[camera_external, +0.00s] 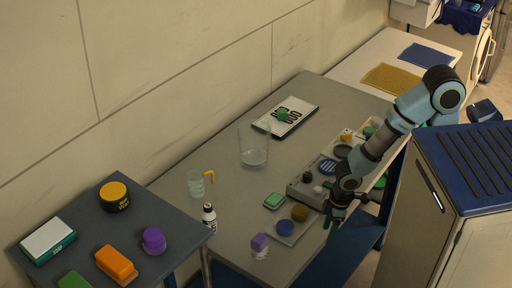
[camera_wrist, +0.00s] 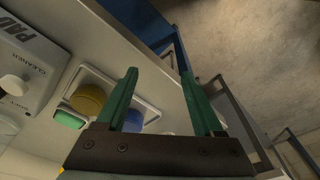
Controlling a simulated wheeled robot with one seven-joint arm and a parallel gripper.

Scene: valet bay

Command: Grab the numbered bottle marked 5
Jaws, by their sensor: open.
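My gripper (camera_external: 333,218) is at the table's right edge, well to the right of the bottle, pointing down. In the wrist view its two green fingers (camera_wrist: 160,72) are apart, with nothing between them but table edge and floor.
A tray (camera_external: 305,228) with yellow and blue round pads lies left of my gripper, beside a pad cleaner (camera_external: 298,190). A purple-topped container (camera_external: 260,243), clear cup (camera_external: 196,184) and glass container (camera_external: 252,150) stand on the table. A dark side table (camera_external: 70,235) holds several items.

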